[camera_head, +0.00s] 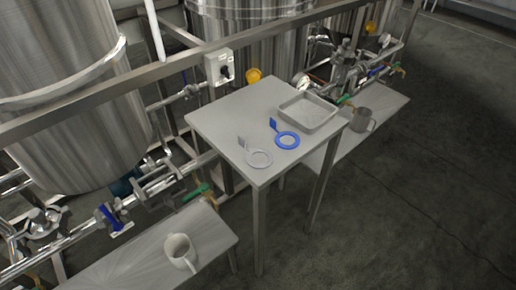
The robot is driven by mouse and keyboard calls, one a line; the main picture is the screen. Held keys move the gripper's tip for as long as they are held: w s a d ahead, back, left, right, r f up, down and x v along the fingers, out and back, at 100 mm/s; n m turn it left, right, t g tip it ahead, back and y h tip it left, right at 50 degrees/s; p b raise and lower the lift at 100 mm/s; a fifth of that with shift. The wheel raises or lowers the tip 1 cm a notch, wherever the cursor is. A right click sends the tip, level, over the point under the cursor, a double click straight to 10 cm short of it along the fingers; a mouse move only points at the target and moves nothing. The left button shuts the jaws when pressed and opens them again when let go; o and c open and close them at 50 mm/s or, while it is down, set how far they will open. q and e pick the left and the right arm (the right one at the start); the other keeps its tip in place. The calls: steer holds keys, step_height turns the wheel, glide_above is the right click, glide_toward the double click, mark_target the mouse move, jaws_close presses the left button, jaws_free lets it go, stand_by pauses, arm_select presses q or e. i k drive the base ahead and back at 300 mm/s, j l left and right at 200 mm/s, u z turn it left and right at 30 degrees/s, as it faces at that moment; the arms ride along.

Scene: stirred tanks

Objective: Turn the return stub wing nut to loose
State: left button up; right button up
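Neither of my grippers is in view. I cannot single out the return stub wing nut at this size. Metal pipework with clamp-like fittings (40,222) runs low at the left, below a large steel tank (75,95). A blue-handled valve (110,217) and a green-handled valve (196,191) sit on this pipework. A second cluster of pipes and fittings (345,65) stands at the upper right, with a round gauge (301,83) and small coloured handles. Whether any wing nut there is tight or loose cannot be told.
A grey table (222,112) stands in the middle with a white ring (259,158), a blue ring (288,140) and a metal tray (309,122). The floor at right is clear.

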mark_target(21, 245)
steer(key=u, duration=2.1)
